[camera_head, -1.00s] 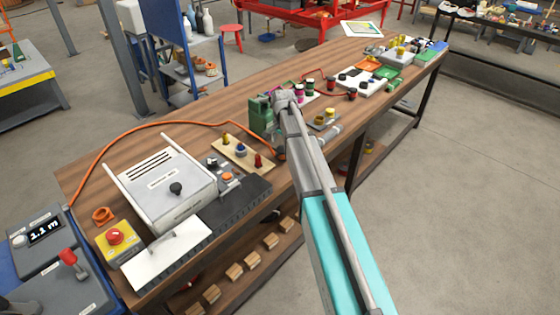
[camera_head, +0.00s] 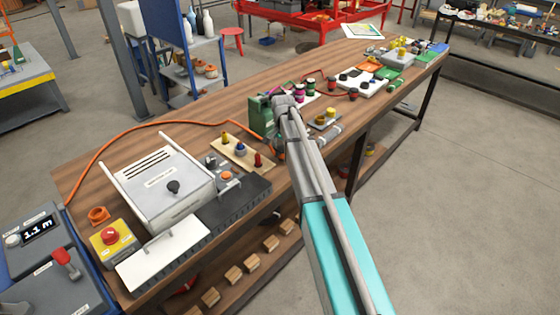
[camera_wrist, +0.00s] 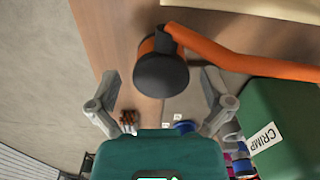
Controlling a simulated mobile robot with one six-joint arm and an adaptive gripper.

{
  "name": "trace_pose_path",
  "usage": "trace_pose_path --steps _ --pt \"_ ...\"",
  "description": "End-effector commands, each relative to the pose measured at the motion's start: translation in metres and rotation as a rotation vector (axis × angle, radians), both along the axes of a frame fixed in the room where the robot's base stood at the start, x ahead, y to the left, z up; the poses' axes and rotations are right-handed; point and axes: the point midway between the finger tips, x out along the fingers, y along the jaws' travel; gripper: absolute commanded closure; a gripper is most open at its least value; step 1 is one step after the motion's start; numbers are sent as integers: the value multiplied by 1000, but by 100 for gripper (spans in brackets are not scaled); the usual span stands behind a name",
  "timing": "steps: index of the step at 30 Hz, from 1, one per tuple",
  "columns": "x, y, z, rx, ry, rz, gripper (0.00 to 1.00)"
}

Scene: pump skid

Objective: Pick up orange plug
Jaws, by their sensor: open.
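The orange plug (camera_wrist: 163,66) shows in the wrist view with a dark round end and an orange collar. A thick orange cable (camera_wrist: 240,58) runs from it to the right. My gripper (camera_wrist: 160,82) is open, with one finger on each side of the plug's dark end and a gap on both sides. I cannot tell how far the plug is below the fingers. In the head view my arm covers most of the gripper and plug area, and the orange cable (camera_head: 150,126) runs along the bench's back left.
A green crimp tool (camera_head: 261,116) stands close to my gripper; it also shows at right in the wrist view (camera_wrist: 290,150). A pale board with coloured knobs (camera_head: 239,153) and a white-lidded box (camera_head: 160,185) lie to the left. Bare wood (camera_head: 215,105) shows behind.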

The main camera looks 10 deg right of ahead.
Motion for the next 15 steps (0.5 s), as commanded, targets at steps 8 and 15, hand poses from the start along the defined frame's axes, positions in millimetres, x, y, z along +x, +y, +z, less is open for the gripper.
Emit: trace_pose_path --steps 8,15 --pt "0 0 -20 -1 1 0 0" --pt "0 0 -22 -1 1 0 0"
